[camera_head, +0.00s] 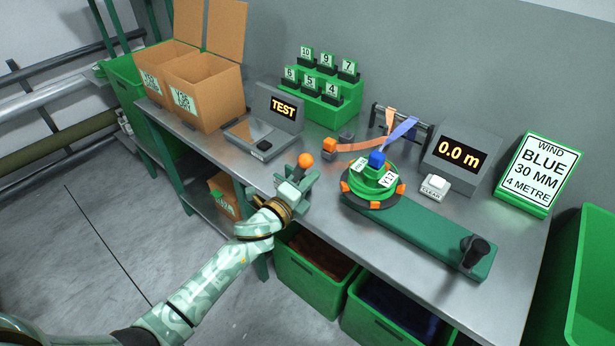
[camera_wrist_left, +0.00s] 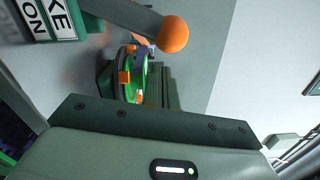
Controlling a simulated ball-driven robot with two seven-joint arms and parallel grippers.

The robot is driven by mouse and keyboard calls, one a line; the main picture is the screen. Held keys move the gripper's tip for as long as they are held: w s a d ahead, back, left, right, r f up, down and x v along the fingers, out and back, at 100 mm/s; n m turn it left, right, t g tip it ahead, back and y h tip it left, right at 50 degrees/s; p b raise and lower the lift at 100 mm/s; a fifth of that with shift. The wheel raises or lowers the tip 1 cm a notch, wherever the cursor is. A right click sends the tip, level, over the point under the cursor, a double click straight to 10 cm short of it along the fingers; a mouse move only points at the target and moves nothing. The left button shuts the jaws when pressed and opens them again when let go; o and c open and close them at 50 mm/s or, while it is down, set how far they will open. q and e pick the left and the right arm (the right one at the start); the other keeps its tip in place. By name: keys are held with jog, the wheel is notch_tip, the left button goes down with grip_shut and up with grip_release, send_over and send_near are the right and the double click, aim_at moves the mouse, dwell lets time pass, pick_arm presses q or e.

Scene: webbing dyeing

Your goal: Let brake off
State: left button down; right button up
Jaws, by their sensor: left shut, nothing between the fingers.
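The brake lever's orange ball knob (camera_head: 305,160) shows just beyond my left gripper (camera_head: 298,183) at the bench's front edge. In the left wrist view the knob (camera_wrist_left: 173,34) tops a grey lever (camera_wrist_left: 128,15). The lever runs out from a green block (camera_wrist_left: 72,18) with a label partly reading "KE ON". My left gripper is shut and empty, close to the knob; I cannot tell whether it touches. My gripper and wrist hide the lever and block in the head view. My right gripper is out of view.
The green winder (camera_head: 373,185) with orange clips and a black crank (camera_head: 475,251) stands to the right. Orange and blue webbing lead to it. The test scale (camera_head: 265,125), length display (camera_head: 460,155) and order sign (camera_head: 540,173) stand on the bench (camera_head: 300,225). Green bins sit below.

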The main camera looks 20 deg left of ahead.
aim_at(305, 163)
pick_arm(q)
jog(key=shift+w+a+r, duration=0.1)
jog(key=shift+w+a, duration=0.15)
jog(key=shift+a, duration=0.2)
jog(key=shift+a+r, duration=0.1)
jog(key=shift+r, duration=0.05)
jog(key=shift+w+a+r+n+p, duration=0.1)
jog(key=shift+a+r+n+p, duration=0.1)
jog(key=shift+n+p, duration=0.2)
jog(key=shift+w+a+r+n+p, duration=0.3)
jog(key=shift+a+r+n+p, duration=0.35)
jog(key=shift+a+n+p, duration=0.2)
jog(key=w+a+n+p, duration=0.2)
jog(key=a+n, duration=0.4)
jog(key=a, duration=0.1)
jog(key=shift+w+a+r+g+p, duration=0.3)
jog(key=shift+w+a+r+p, duration=0.05)
jog(key=shift+w+r+p, duration=0.05)
jog(key=shift+a+n, duration=0.1)
jog(key=shift+n, duration=0.15)
